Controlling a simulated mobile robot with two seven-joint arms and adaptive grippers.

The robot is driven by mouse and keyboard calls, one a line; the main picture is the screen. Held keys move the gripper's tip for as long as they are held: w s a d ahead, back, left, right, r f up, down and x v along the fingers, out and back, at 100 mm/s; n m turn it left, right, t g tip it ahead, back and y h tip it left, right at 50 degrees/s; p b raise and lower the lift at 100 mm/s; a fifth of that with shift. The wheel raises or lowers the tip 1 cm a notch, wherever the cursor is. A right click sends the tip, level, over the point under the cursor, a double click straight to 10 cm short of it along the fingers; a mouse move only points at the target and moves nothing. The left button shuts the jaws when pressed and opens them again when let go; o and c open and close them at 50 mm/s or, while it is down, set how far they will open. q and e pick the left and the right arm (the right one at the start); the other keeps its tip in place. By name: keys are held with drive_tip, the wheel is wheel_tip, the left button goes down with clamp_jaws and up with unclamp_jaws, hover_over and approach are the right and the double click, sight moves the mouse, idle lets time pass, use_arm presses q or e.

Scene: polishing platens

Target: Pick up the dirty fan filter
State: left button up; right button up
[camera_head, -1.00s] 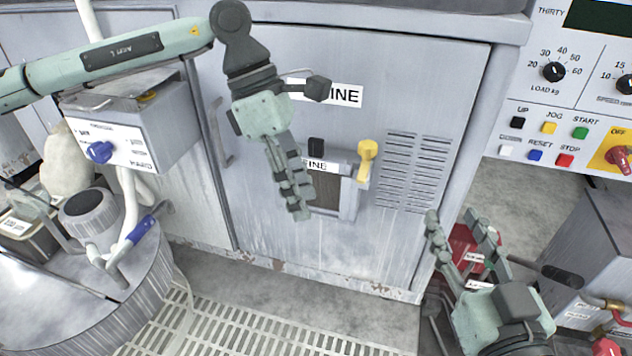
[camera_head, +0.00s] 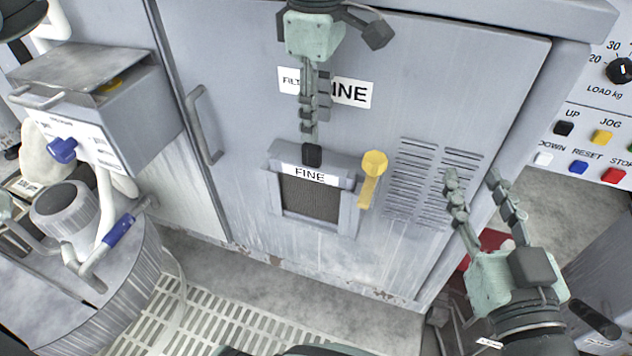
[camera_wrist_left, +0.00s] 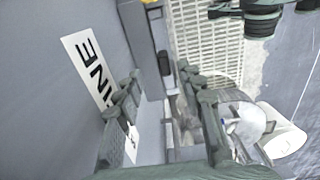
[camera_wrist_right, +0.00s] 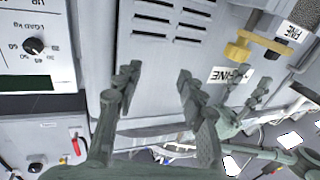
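The fan filter shows as a dark mesh panel (camera_head: 311,202) in a grey frame labelled FINE on the cabinet door; how dirty it is, I cannot tell. A black tab (camera_head: 312,155) stands at the frame's top, and a yellow latch (camera_head: 369,180) sits at its right. My left gripper (camera_head: 308,137) points down just above the frame, close to the tab. In the left wrist view its fingers (camera_wrist_left: 163,95) are apart, with a black piece, apparently the tab, beyond them. My right gripper (camera_head: 475,180) is open and empty before the door's right side; its fingers also show apart in the right wrist view (camera_wrist_right: 155,75).
A vent (camera_head: 432,182) lies right of the filter frame, and a door handle (camera_head: 203,125) to its left. A control box (camera_head: 95,105) and a round machine (camera_head: 85,285) stand at the left. A floor grate (camera_head: 235,325) lies below. A button panel is at the right.

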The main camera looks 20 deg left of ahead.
sight(312, 145)
use_arm(q)
drive_tip(key=f, duration=0.5)
drive_tip(key=shift+s+a+f, duration=0.35)
drive_tip(key=shift+a, duration=0.05)
drive_tip(key=shift+f, duration=0.3)
use_arm(e)
drive_tip(key=r, duration=0.1)
drive_tip(key=t, duration=0.1)
drive_tip(key=s+a+r, duration=0.1)
drive_tip(key=shift+r+y, duration=0.35)
drive_tip(key=shift+y, duration=0.05)
use_arm(q)
drive_tip(key=shift+w, duration=0.1)
drive_tip(key=shift+c, duration=0.3)
use_arm(e)
drive_tip(key=shift+w, duration=0.1)
use_arm(q)
clamp_jaws()
